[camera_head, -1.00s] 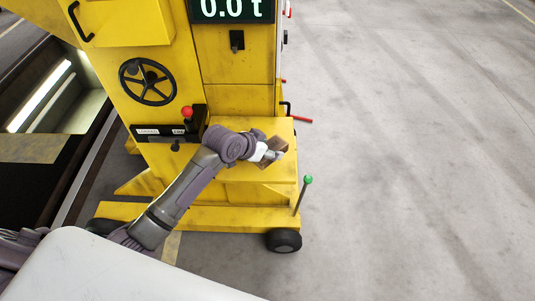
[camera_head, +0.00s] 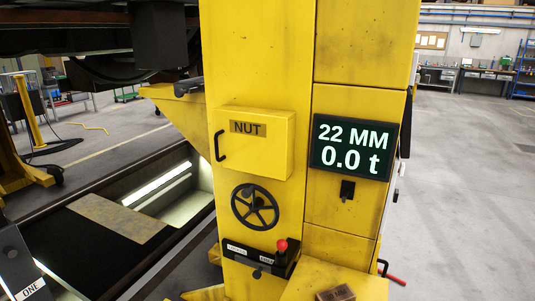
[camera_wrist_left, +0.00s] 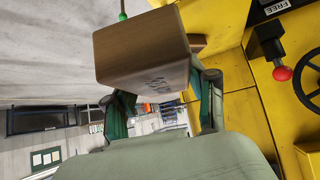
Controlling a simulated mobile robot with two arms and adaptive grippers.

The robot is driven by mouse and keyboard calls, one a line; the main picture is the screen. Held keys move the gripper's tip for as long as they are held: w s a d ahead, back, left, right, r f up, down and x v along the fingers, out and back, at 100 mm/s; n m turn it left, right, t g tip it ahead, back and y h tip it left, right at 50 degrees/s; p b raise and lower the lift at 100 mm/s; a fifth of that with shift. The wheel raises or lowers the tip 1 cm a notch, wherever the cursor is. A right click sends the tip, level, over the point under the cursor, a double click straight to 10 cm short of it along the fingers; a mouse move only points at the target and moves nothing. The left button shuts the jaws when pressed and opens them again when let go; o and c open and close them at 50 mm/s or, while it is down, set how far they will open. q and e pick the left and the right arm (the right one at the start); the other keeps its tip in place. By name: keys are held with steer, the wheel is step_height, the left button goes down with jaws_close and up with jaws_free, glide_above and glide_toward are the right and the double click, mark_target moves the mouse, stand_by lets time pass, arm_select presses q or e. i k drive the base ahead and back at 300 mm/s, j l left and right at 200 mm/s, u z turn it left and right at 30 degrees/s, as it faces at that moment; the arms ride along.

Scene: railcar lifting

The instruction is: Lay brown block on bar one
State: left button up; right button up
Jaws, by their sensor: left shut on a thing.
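In the left wrist view my left gripper (camera_wrist_left: 160,95) is shut on a brown block (camera_wrist_left: 140,50), with a finger at each side of it. Faint dark writing shows on the block's face. Another brown piece (camera_wrist_left: 197,43) shows partly behind it against the yellow machine. In the head view a brown block (camera_head: 335,293) shows at the bottom edge over the yellow ledge; I cannot tell whether it is the held one. My left gripper is not seen there. A dark plate marked ONE (camera_head: 30,285) stands at the lower left; bar one itself I cannot make out. My right gripper is not in view.
A yellow lifting column (camera_head: 255,60) fills the middle, with a NUT box (camera_head: 262,150), a handwheel (camera_head: 255,207), a red-knobbed lever (camera_head: 281,246) and a display (camera_head: 352,148) reading 22 MM, 0.0 t. A pit (camera_head: 150,200) lies left. Open floor (camera_head: 460,200) lies right.

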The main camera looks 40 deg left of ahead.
mark_target(193, 86)
steer(key=k+j, duration=0.1)
steer(key=j, duration=0.4)
steer(key=k+j, duration=0.1)
steer(key=j, duration=0.4)
steer(key=k+j, duration=0.15)
steer(key=j, duration=0.35)
steer(key=k+j, duration=0.1)
steer(key=j, duration=0.4)
